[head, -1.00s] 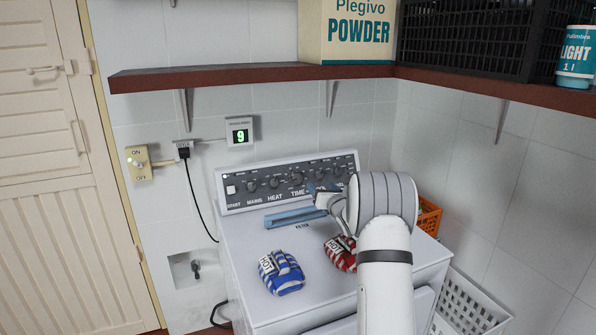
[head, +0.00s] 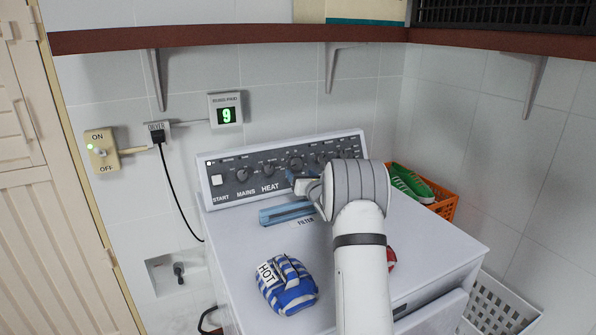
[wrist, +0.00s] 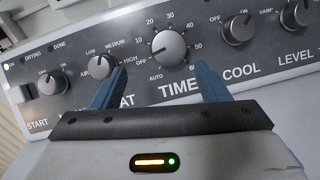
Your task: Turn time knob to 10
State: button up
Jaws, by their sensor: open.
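The grey TIME knob (wrist: 168,46) sits on the dark control panel in the wrist view, ringed by marks from OFF through 10 to 60, with AUTO below. Its pointer seems to lie on the left side, toward OFF and 10; the exact mark is unclear. The knob also shows small in the head view (head: 296,162). My gripper (wrist: 158,72) is open and empty. Its blue fingers stand wide apart in front of the panel, with the knob framed between them and apart from both. In the head view my gripper (head: 301,181) is partly hidden by my wrist.
The HEAT knob (wrist: 102,66) and COOL knob (wrist: 238,30) flank the TIME knob. A wall display (head: 226,114) reads 9. A blue striped bundle (head: 287,285) lies on the machine top. An orange basket (head: 441,204) stands behind right, and a shelf (head: 230,37) runs above.

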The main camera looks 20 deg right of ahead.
aim_at(297, 166)
jog(key=w+p, duration=0.1)
jog(key=w, duration=0.2)
jog(key=w+d+p, duration=0.1)
jog(key=w, duration=0.2)
jog(key=shift+w+d, duration=0.2)
jog(key=shift+c, duration=0.5)
